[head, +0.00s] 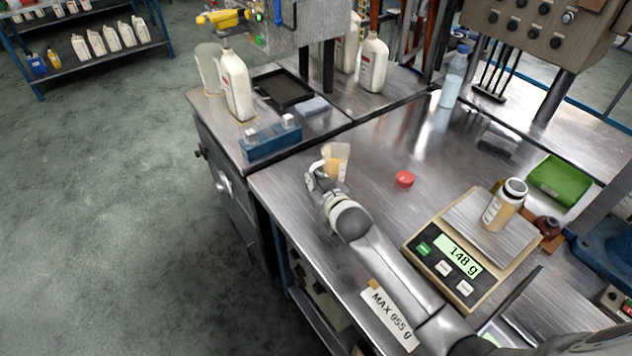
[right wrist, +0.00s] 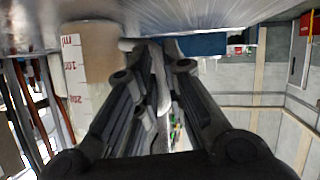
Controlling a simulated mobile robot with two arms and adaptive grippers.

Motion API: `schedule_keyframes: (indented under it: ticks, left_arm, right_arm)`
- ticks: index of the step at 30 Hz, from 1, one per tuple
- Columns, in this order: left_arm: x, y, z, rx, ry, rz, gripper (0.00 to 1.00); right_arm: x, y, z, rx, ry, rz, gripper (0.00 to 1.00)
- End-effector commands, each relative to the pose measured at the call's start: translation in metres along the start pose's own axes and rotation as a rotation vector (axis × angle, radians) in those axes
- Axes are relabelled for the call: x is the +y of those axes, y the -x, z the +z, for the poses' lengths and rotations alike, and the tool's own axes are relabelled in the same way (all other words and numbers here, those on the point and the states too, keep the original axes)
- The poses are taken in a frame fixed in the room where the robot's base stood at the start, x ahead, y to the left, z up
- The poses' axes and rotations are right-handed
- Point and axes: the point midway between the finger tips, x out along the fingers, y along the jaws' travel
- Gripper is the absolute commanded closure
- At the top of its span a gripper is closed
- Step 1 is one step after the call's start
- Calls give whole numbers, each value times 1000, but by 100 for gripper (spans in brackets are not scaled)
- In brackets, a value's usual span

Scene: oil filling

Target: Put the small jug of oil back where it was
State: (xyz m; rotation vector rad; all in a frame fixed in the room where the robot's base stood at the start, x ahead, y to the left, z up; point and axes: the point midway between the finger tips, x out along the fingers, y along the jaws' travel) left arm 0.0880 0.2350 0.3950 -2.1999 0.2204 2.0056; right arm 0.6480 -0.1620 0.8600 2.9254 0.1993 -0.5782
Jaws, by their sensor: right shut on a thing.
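The small jug of oil (head: 338,158) is a pale translucent cup with amber oil low in it. It is over the left part of the steel table, near the edge. In the right wrist view the jug (right wrist: 92,50) shows red scale marks at the left. My right gripper (head: 322,182) is shut on its handle side; its dark fingers (right wrist: 155,60) show in the wrist view. I cannot tell if the jug's base touches the table. My left gripper is out of view.
A scale (head: 470,260) reading 148 g bears an open bottle (head: 505,205). A red cap (head: 404,179) lies right of the jug. A green tray (head: 560,181) is at the right. White jugs (head: 236,85) and a blue block (head: 270,138) stand on the left bench.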

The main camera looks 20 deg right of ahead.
Motion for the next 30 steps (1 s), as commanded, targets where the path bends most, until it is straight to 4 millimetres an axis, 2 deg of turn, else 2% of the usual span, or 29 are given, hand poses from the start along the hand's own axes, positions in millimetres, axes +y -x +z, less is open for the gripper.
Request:
schedule_keyframes:
  ticks: [9, 10, 14, 25, 30]
  left_arm:
    - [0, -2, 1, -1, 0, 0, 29]
    - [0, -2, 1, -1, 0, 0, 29]
    - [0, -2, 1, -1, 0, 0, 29]
    - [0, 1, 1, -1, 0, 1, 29]
    - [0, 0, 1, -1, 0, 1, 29]
  right_arm:
    - [-1, -1, 3, 1, 0, 0, 100]
    - [0, -1, 3, -1, 0, 0, 85]
    - [0, -1, 3, -1, 0, 0, 69]
    - [0, 0, -1, 0, 0, 0, 68]
    - [0, 15, 1, -2, -1, 0, 68]
